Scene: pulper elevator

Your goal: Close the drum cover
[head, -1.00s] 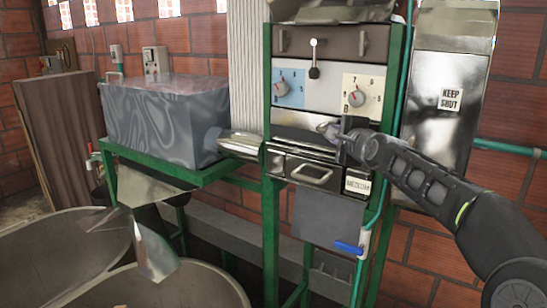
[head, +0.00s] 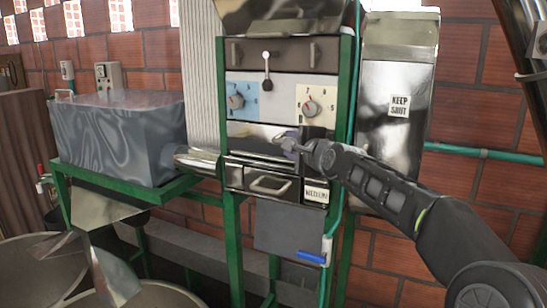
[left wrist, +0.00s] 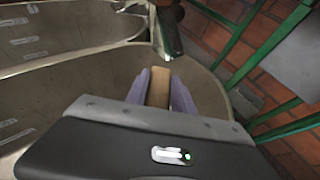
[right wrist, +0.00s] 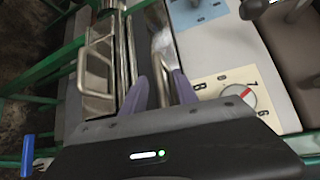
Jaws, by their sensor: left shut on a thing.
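The drum cover (head: 258,135) is a shiny metal panel below the dials on the green-framed machine; it looks tilted, but how far open it is cannot be told. My right gripper (head: 292,147) is at the right part of this panel.
A drawer-like front with a handle (head: 268,184) is below the panel. A grey metal tank (head: 118,138) stands at left on a green frame. A "keep shut" cabinet (head: 398,130) is at right. Large round basins (head: 30,275) stand at lower left.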

